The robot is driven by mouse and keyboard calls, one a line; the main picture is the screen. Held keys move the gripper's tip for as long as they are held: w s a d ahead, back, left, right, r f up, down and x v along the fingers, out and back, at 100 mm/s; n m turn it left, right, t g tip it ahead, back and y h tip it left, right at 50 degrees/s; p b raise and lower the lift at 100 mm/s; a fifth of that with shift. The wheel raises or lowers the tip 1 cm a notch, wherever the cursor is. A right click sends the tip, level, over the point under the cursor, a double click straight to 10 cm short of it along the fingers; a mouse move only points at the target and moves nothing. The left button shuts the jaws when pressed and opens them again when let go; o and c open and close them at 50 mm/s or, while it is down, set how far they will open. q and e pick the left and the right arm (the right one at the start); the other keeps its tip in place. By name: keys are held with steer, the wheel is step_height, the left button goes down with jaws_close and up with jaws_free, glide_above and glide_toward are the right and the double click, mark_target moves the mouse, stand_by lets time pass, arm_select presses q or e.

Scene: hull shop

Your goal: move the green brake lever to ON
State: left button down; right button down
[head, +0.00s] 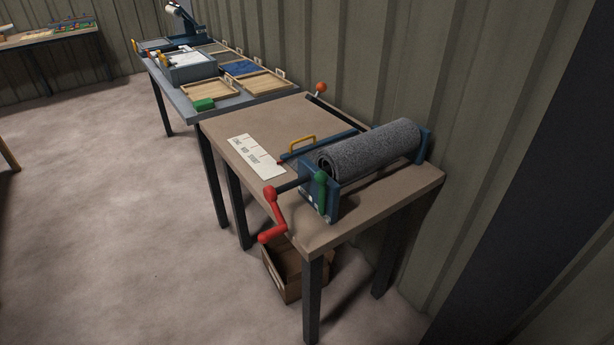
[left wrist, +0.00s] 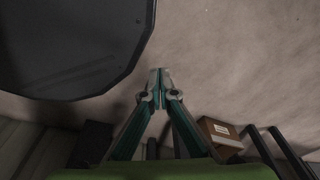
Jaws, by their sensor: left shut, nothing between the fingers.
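The green brake lever (head: 321,191) is on the near blue end bracket (head: 333,200) of the roller stand. It points roughly upright, with its rounded top at the upper end. Any ON or OFF marking by it is too small to read. A red crank (head: 273,214) sticks out just left of the lever, its handle hanging down. My left gripper (left wrist: 159,76) shows only in the left wrist view; its fingertips are together and empty, above the floor, apart from the lever. My right gripper is in neither view.
A grey roll (head: 370,148) lies in the stand on the brown table (head: 408,193). A white card (head: 256,158) and a yellow handle (head: 301,141) lie farther left. A cardboard box (head: 284,275) stands under the table. The wall is close behind; floor at left is clear.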

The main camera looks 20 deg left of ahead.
arm_select(q)
steer(key=w+d+r+t, duration=0.1)
steer(key=w+r, duration=0.3)
steer(key=r, duration=0.5)
steer(key=w+r, duration=0.4)
steer(key=r, duration=0.6)
steer(key=w+d+r+t, duration=0.1)
steer(key=w+r, duration=0.4)
steer(key=r, duration=0.4)
steer(key=w+d+r+n+t+h, duration=0.2)
steer(key=w+r+n+t, duration=0.1)
steer(key=w+r, duration=0.4)
steer(key=w+d+r+n+t+h, duration=0.2)
steer(key=w+r+t, duration=0.1)
steer(key=w+r, duration=0.45)
steer(key=w+a+r+n+t, duration=0.4)
steer(key=w+r+n, duration=0.2)
steer(key=r, duration=0.2)
steer(key=w+a+r+n+t+y, duration=0.1)
steer(key=w+a+r+n+t, duration=0.3)
steer(key=r, duration=0.4)
steer(key=shift+w+a+r+n+t+y, duration=0.35)
steer(key=shift+w+n+t, duration=0.35)
steer(key=shift+w+n, duration=0.35)
steer(key=shift+w, duration=0.15)
